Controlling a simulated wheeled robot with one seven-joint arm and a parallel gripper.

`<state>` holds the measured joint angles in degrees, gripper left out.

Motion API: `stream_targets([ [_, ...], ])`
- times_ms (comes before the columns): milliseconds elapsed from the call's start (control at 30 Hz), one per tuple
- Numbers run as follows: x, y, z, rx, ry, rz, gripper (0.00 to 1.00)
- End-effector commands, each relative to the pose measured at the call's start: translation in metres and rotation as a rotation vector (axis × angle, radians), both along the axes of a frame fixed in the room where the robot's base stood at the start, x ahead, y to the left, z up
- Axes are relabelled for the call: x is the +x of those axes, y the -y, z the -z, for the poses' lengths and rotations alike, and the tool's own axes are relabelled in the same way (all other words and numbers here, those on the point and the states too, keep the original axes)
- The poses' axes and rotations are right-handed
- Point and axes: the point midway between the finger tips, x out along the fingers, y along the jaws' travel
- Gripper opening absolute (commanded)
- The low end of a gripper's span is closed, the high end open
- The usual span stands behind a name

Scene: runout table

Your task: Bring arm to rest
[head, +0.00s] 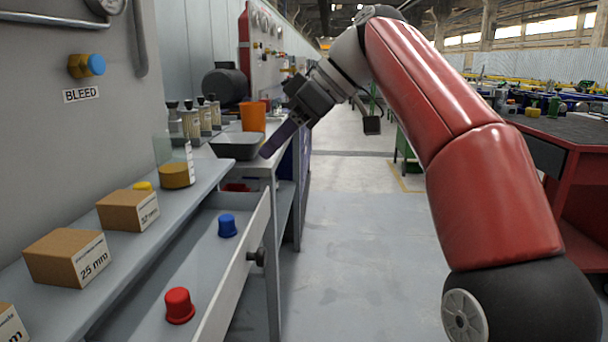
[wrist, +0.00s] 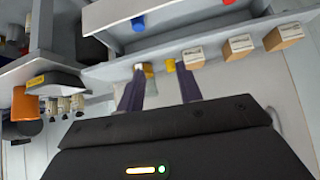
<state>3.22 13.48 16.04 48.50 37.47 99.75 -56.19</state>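My red arm reaches forward from the right side of the head view. My gripper (head: 274,146) hangs in the air by the workbench, with its dark fingers slanting down to the left, close to the grey tray in the picture. In the wrist view, the two fingers of my gripper (wrist: 160,82) stand clearly apart. Nothing is held between them; the bench shelf and wall show behind. Whether a finger touches the tray or bench edge cannot be told from the head view.
An open drawer (head: 233,288) holds a blue cap (head: 227,225) and a red cap (head: 179,305). A grey tray (head: 236,146) and orange cup (head: 253,117) stand farther back. The aisle floor (head: 350,260) is clear.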

Motion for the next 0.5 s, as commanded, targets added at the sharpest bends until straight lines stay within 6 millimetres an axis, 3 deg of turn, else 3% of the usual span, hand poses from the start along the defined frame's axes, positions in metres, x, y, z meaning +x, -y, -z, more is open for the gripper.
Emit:
stream_targets([
  [267,-0.011,0.007,0.019,-0.057,-0.055,0.165,0.35],
  [500,-0.031,0.028,0.053,-0.129,-0.119,0.408,0.35],
])
